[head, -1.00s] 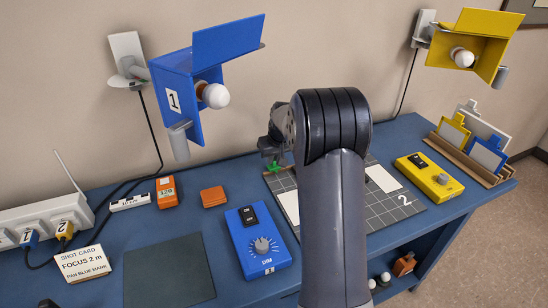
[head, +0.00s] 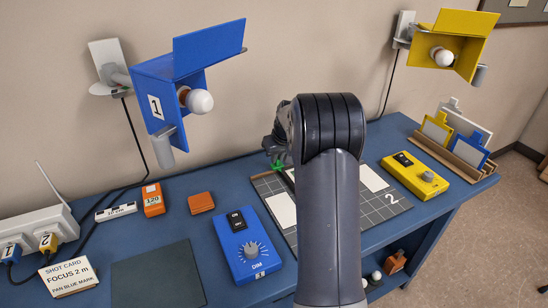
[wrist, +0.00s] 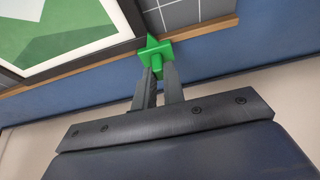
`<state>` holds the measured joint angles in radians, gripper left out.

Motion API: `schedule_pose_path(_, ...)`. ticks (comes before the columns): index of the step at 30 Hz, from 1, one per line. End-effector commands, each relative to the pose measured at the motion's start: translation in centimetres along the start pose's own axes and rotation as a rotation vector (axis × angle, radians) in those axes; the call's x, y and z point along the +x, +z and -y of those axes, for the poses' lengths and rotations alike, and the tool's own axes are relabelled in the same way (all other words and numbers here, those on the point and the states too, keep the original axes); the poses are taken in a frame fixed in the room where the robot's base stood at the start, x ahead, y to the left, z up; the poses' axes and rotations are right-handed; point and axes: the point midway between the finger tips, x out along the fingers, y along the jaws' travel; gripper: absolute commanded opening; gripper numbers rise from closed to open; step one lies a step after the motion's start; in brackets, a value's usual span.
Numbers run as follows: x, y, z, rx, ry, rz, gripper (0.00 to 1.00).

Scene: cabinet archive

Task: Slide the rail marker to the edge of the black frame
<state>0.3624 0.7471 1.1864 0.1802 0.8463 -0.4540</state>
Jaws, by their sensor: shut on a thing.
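The green rail marker (wrist: 154,52) sits at the wooden rail (wrist: 205,34) in the wrist view. The tips of my gripper (wrist: 160,76) are shut on its stem. The black frame (wrist: 128,14), around a green and white picture, lies just left of the marker; its right edge appears right beside the marker, and I cannot tell if they touch. In the head view the marker (head: 278,170) shows as a small green shape below my gripper (head: 274,150), at the back of the gridded board. My arm hides most of the frame there.
A blue dimmer box (head: 247,246) and an orange box (head: 153,199) stand left of my arm. A yellow box (head: 416,176) and a wooden card rack (head: 462,160) are at the right. A blue lamp (head: 172,90) and a yellow lamp (head: 462,36) overhang the desk.

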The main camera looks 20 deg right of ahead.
Motion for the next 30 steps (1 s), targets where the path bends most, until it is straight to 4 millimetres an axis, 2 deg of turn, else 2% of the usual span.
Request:
schedule_pose_path(1, 0.0, 0.0, 0.0, 0.0, 0.0, 0.0, 0.0)
schedule_pose_path(2, 0.0, 0.0, 0.0, 0.0, 0.0, 0.0, 0.13)
schedule_pose_path(9, 0.0, 0.0, 0.0, 0.0, 0.0, 0.0, 0.32)
schedule_pose_path(17, -0.1, 0.0, 0.0, 0.0, 0.0, -0.001, 0.33)
schedule_pose_path(20, -0.9, -0.1, 0.0, 0.0, 0.0, -0.002, 0.33)
schedule_pose_path(23, -2.4, -0.1, 0.0, 0.0, 0.002, -0.005, 0.33)
schedule_pose_path(30, -7.3, -0.1, 0.0, 0.001, 0.002, -0.005, 0.33)
